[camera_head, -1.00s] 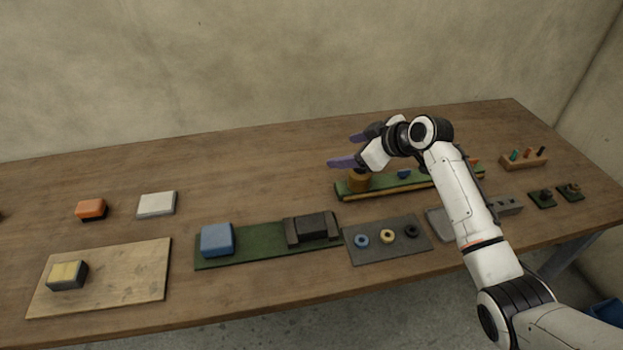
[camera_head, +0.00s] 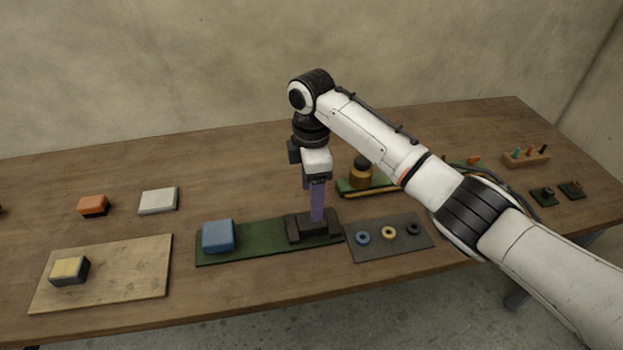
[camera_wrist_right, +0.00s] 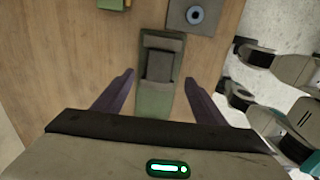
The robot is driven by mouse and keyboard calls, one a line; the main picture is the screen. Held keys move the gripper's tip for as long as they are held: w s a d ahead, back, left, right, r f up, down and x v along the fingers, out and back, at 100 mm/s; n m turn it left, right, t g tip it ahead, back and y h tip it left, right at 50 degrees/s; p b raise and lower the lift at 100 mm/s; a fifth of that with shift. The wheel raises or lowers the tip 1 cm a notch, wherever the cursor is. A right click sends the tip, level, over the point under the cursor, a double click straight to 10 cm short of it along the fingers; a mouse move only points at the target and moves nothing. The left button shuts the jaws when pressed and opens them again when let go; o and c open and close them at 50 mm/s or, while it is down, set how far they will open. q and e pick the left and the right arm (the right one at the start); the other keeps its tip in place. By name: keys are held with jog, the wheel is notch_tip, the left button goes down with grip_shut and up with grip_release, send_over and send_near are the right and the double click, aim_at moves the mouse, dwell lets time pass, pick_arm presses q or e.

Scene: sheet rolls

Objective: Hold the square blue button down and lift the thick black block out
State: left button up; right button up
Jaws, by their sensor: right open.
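The square blue button (camera_head: 218,236) stands raised at the left end of a green base (camera_head: 262,241); nothing touches it. The thick black block (camera_wrist_right: 159,66) sits in a dark holder (camera_head: 293,231) toward the base's right end. My right gripper (camera_head: 317,218) points down over the block, its purple fingers partly hiding it in the head view. In the right wrist view the gripper (camera_wrist_right: 160,78) is open, the block lying between the fingertips and apparently below them; contact cannot be told. My left gripper is not in view.
A grey mat (camera_head: 385,248) with several rings lies right of the green base. Behind it stands another green board with a brown knob (camera_head: 360,176). A wooden board (camera_head: 120,272) holds a yellow-topped block (camera_head: 69,270) at left.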

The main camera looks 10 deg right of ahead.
aim_at(312, 224)
notch_tip(312, 224, down, 8)
jog(key=shift+r, duration=0.25)
jog(key=shift+c, duration=0.2)
jog(key=c, duration=1.1)
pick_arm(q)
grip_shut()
pick_arm(e)
jog(key=shift+c, duration=0.4)
